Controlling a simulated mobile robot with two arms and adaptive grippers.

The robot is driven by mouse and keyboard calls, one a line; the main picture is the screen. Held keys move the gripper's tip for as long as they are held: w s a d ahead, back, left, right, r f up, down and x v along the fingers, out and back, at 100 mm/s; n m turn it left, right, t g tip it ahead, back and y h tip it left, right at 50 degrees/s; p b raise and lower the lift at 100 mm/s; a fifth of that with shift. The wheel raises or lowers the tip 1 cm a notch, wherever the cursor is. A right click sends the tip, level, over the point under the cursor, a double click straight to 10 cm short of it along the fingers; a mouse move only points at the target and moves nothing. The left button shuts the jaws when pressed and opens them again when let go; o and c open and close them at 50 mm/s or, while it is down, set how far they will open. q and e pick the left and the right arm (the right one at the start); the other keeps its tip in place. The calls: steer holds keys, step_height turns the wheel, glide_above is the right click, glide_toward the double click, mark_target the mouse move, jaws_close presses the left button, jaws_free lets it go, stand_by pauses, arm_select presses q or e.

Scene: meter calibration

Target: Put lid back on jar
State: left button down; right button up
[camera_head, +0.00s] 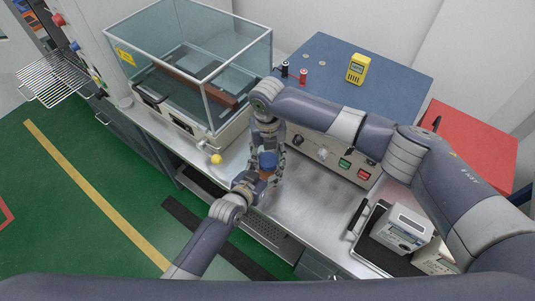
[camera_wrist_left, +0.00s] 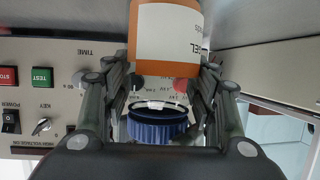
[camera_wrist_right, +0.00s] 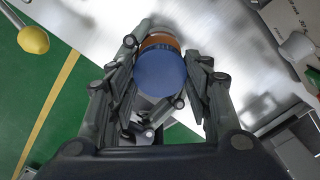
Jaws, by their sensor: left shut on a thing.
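The orange jar with a white label (camera_wrist_left: 168,35) is between the fingers of my left gripper (camera_wrist_left: 158,75), which is shut on it. A little orange shows below the lid in the head view (camera_head: 267,175). The ridged blue lid (camera_wrist_left: 157,128) appears apart from the jar in the left wrist view, with its open underside facing the jar. In the right wrist view the lid (camera_wrist_right: 160,75) is between the fingers of my right gripper (camera_wrist_right: 162,70), which looks shut on it, and overlaps the orange jar (camera_wrist_right: 157,42). In the head view the lid (camera_head: 267,160) shows above the jar.
A yellow object (camera_head: 216,159) is on the metal bench (camera_head: 310,205) to the left. A glass case (camera_head: 190,60) stands at the back left. A tester panel with buttons (camera_head: 325,150) is behind and right of the grippers. A tray with meters (camera_head: 375,235) is at right.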

steer(key=shift+c, duration=1.4)
steer(key=shift+m, duration=1.7)
steer(key=o, duration=1.2)
steer(key=shift+c, duration=0.2)
steer(key=shift+r, duration=0.1)
